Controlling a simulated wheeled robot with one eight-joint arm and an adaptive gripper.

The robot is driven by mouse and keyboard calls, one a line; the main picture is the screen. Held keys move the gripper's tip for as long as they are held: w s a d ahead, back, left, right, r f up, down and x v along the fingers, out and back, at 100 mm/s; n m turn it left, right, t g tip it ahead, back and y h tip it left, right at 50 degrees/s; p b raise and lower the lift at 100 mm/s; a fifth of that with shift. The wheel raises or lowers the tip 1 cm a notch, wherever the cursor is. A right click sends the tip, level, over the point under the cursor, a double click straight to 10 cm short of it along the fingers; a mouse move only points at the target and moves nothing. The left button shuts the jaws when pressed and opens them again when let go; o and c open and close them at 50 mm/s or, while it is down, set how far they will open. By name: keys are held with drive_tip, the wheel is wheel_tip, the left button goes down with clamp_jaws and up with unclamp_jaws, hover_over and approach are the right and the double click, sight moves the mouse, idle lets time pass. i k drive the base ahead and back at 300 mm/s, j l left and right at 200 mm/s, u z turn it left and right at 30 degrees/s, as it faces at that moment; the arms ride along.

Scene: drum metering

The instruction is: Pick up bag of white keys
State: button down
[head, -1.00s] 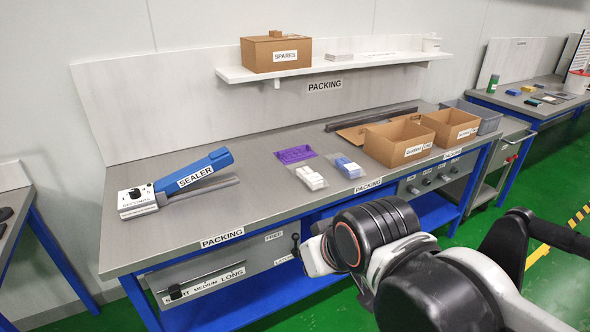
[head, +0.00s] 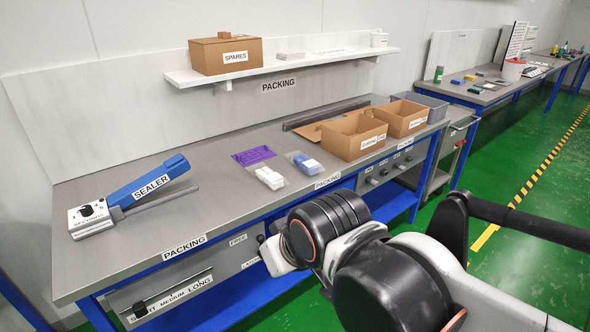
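A clear bag of white keys (head: 270,178) lies flat on the grey packing table (head: 222,200), near its front edge. A bag with blue and white pieces (head: 305,162) lies just to its right, and a purple flat piece or bag (head: 254,155) lies behind it. My arm reaches in from the lower right, in front of the table. My gripper cannot be made out in the head view; only arm links show, apart from the bag.
A blue sealer (head: 146,188) stands on the table's left. Two open cardboard boxes (head: 352,138) and a grey bin (head: 428,104) stand at the right. A shelf (head: 280,68) above holds a spares box (head: 226,54). The table's middle is mostly clear.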

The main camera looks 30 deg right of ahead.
sight(270, 178)
drive_tip(key=i+j+z, duration=0.75)
drive_tip(key=z, duration=0.8)
